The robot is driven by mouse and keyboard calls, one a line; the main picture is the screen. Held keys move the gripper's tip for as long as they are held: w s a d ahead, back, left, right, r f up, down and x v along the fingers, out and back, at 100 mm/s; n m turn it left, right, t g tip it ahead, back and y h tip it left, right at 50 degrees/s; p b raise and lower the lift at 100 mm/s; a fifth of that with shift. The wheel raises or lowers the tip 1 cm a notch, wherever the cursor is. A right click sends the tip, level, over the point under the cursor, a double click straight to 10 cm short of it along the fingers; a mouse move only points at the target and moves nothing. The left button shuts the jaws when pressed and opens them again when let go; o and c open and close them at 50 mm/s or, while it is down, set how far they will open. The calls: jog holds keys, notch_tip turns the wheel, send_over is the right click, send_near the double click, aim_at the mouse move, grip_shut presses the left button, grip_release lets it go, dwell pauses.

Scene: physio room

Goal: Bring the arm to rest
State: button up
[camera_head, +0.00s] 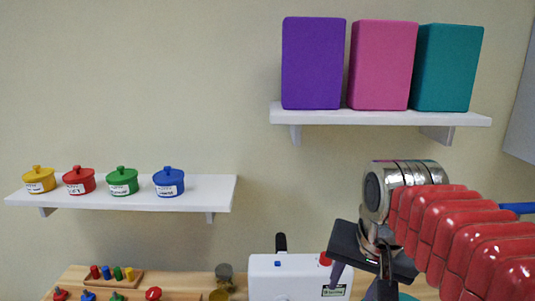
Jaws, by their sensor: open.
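My arm comes in from the lower right with red ribbed segments and a metal wrist joint. My gripper (362,277) hangs below that wrist, with its dark fingers pointing down and spread apart. No object shows between the fingers. It is in front of the right part of a white box-like device (285,277) at the bottom of the view and hides part of it. The fingertips are near the bottom edge and partly hard to make out.
The upper shelf (385,118) holds purple, pink and teal blocks above my wrist. The left shelf (120,198) holds several coloured lidded pots. A wooden surface (190,281) below carries a peg board and small knobbed pieces. The wall between the shelves is clear.

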jog(key=s+f+n+t, duration=0.1)
jog(key=s+f+n, duration=0.3)
jog(key=s+f, duration=0.4)
jog(key=shift+n+t, duration=0.3)
jog(key=shift+t, duration=0.1)
